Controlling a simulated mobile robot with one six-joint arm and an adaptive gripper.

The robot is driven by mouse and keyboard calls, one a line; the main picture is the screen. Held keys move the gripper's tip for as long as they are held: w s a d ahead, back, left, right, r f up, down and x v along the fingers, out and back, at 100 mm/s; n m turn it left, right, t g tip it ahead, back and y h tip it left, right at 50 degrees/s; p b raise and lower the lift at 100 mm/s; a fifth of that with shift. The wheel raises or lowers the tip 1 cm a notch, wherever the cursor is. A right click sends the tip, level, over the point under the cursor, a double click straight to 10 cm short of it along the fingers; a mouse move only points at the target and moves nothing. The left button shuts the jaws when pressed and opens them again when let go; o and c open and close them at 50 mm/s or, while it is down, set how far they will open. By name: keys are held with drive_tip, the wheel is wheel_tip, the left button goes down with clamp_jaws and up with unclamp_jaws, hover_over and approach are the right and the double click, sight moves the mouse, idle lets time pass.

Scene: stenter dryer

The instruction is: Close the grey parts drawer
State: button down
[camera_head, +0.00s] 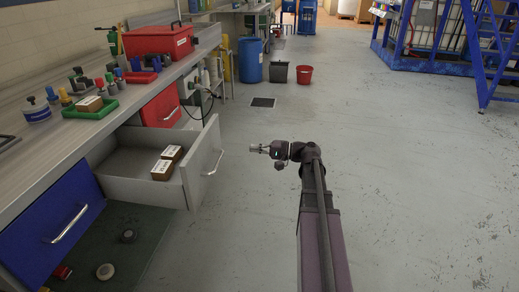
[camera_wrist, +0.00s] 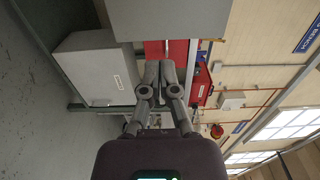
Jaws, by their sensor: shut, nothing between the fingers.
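The grey parts drawer (camera_head: 135,183) is pulled out from under the bench at the left in the head view. Its front panel, with a bar handle (camera_head: 213,162), faces the open floor.
A red drawer (camera_head: 160,108) is beyond the grey one, and a blue drawer (camera_head: 52,230) is nearer. The bench top (camera_head: 50,146) carries a green tray and several small parts. A blue barrel (camera_head: 250,60) stands farther back.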

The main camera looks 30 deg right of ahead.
sight(218, 145)
drive_tip(key=x, duration=1.1)
drive_tip(key=shift+w, duration=0.15)
idle(0.4)
